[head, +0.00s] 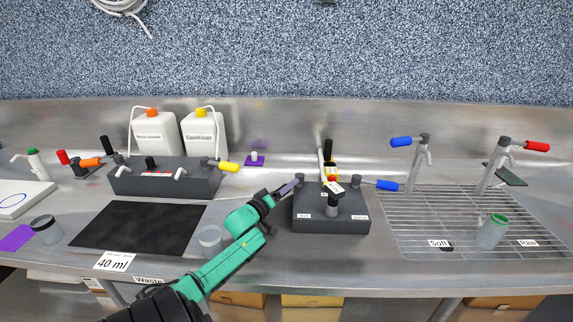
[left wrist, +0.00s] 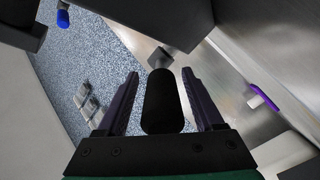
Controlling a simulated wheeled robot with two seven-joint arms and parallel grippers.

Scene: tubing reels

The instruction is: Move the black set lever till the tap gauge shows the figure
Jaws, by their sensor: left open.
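A dark tap box (head: 331,222) stands on the bench in the middle of the head view, with a grey pivot (head: 300,178) at its left and a blue lever at its right. My left gripper (head: 288,188), with purple fingers, is at the box's left side by that pivot. In the left wrist view a black lever handle (left wrist: 162,102) lies between the open fingers (left wrist: 160,98); contact cannot be told. A small white tag (head: 334,187) tops the box's dark post; its print is too small to read. A card (head: 114,261) reads 40 ml. My right gripper is out of view.
Left of the box are a clear cup (head: 210,239), a black mat (head: 140,227) and a dark dispenser unit (head: 165,178) with two white canisters behind. A wire rack (head: 450,215) with a green-rimmed jar (head: 492,231) and two taps is at right.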

